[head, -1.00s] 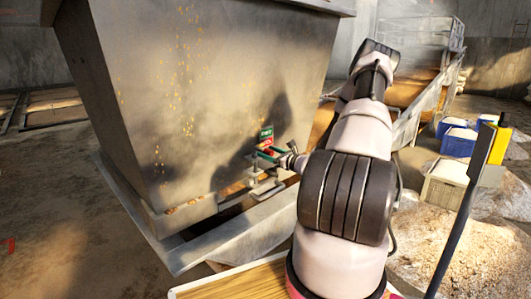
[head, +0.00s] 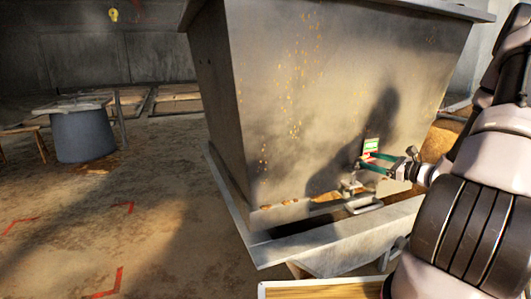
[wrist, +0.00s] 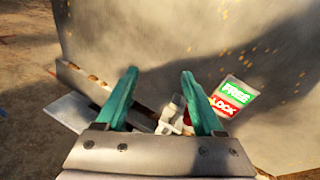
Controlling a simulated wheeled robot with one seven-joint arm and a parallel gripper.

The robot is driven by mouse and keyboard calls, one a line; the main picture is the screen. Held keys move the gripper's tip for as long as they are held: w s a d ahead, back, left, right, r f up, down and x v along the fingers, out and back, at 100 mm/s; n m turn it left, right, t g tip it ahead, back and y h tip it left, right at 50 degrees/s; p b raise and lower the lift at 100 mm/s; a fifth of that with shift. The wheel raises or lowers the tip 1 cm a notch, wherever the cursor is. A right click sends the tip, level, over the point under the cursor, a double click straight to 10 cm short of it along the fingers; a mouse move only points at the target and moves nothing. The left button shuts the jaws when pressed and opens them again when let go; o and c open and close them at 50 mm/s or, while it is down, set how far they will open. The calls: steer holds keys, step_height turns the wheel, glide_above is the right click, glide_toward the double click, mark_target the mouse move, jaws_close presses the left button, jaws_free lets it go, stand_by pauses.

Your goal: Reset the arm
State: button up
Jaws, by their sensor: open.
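My gripper (head: 370,162) is open with teal fingers, held near the lower front of a large metal hopper (head: 290,120). In the wrist view its fingertips (wrist: 158,74) are spread apart, with nothing clamped between them. A green and red FREE/LOCK label (wrist: 233,98) is on the hopper wall, right of the fingers; it also shows just above the gripper in the head view (head: 371,146). A pale metal latch part (wrist: 172,114) shows beyond and between the fingers, partly hidden. In the head view the latch (head: 350,187) sits below and left of the gripper.
A metal ledge (head: 330,237) runs round the hopper's base, with grain at the opening. A wooden-edged board (head: 325,289) is at the bottom. A grey round tub (head: 82,135) stands at the far left. The floor (head: 150,220) left of the hopper is open, with red markings.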

steer(key=s+a+r+n+g, duration=0.5)
steer(key=s+a+r+n, duration=0.1)
steer(key=a, duration=0.2)
steer(key=s+a+r+n+g, duration=0.6)
steer(key=a+r+n, duration=0.1)
steer(key=a, duration=0.1)
steer(key=s+d+r+n+t+h, duration=0.1)
steer(key=s+r+n+t+h, duration=0.3)
steer(key=s+r+n+h, duration=0.3)
steer(key=s+r+h, duration=0.1)
steer(key=s+r, duration=0.4)
steer(key=s, duration=0.2)
steer(key=shift+s+r+n, duration=0.15)
steer(key=shift+n, duration=0.25)
